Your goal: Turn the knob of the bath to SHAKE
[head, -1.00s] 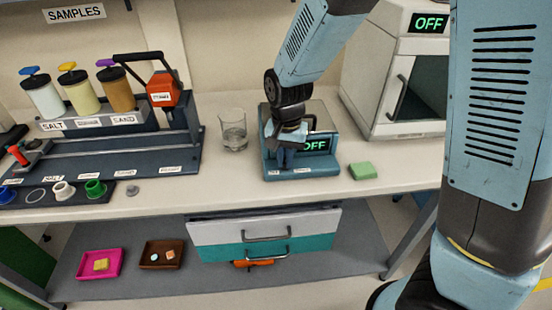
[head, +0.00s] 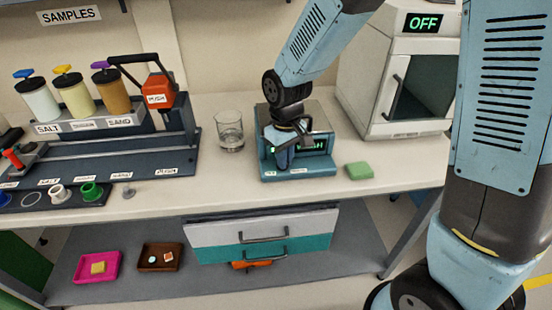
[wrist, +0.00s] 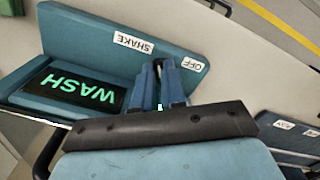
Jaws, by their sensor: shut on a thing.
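The bath (head: 325,166) is a teal box on the bench, and its teal body also shows in the wrist view (wrist: 75,40). A SHAKE label (wrist: 133,43) and an OFF label (wrist: 193,65) sit along the bath's edge. My gripper (head: 283,158) is at the bath's front, shut on the knob. Its fingers (wrist: 160,75) are close together in the wrist view, near both labels. The knob itself is hidden by the fingers.
A glass beaker (head: 229,132) stands left of the bath and a green block (head: 359,171) lies right of it. A white oven-like cabinet (head: 350,85) with an OFF display (head: 422,22) stands behind to the right. A dispenser rack (head: 110,140) fills the bench's left.

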